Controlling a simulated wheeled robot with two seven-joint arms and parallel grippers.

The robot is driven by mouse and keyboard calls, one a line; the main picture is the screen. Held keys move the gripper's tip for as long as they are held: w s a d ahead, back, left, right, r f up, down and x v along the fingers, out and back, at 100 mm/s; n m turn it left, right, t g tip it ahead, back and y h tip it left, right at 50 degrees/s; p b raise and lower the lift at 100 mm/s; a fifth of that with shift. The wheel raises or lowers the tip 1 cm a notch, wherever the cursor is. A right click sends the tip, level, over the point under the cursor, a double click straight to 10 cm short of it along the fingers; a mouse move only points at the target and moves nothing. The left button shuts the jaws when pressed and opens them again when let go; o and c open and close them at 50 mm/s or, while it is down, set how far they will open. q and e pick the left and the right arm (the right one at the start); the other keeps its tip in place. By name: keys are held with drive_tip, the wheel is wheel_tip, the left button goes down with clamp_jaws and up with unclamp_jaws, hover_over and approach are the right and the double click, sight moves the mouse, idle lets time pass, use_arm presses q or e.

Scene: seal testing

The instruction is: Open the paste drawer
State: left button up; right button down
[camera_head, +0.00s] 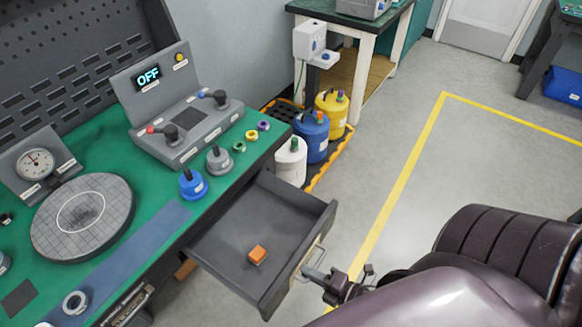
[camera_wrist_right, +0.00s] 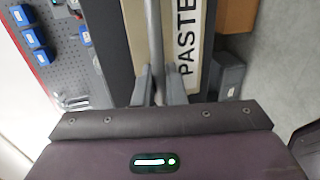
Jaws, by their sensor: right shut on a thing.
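The paste drawer (camera_head: 235,232) is pulled out from under the green bench in the head view. A small orange block (camera_head: 257,254) lies inside it. My right gripper (camera_head: 311,271) is at the drawer's front, shut on the drawer handle (camera_head: 318,256). In the right wrist view the gripper's fingers (camera_wrist_right: 158,78) stand on both sides of the grey handle bar (camera_wrist_right: 153,35), beside the "PASTE" label (camera_wrist_right: 187,45). My left gripper is not in view.
The green bench (camera_head: 100,178) holds a control box (camera_head: 187,115) reading "OFF", a gauge (camera_head: 36,163) and a round plate (camera_head: 82,215). White, blue and yellow containers (camera_head: 311,135) stand in a tray beyond the drawer. The floor to the right is open, marked with yellow tape (camera_head: 412,170).

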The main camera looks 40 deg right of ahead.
drive_tip(key=shift+f+v, duration=0.2)
drive_tip(key=shift+v, duration=0.7)
drive_tip(key=shift+f+v, duration=0.15)
drive_tip(key=shift+v, duration=0.75)
drive_tip(key=c, duration=1.9)
unclamp_jaws()
drive_tip(key=shift+s, duration=0.1)
drive_tip(key=v, duration=0.7)
drive_tip(key=shift+s+d+r, duration=0.1)
drive_tip(key=shift+s+d, duration=0.05)
drive_tip(key=shift+s, duration=0.2)
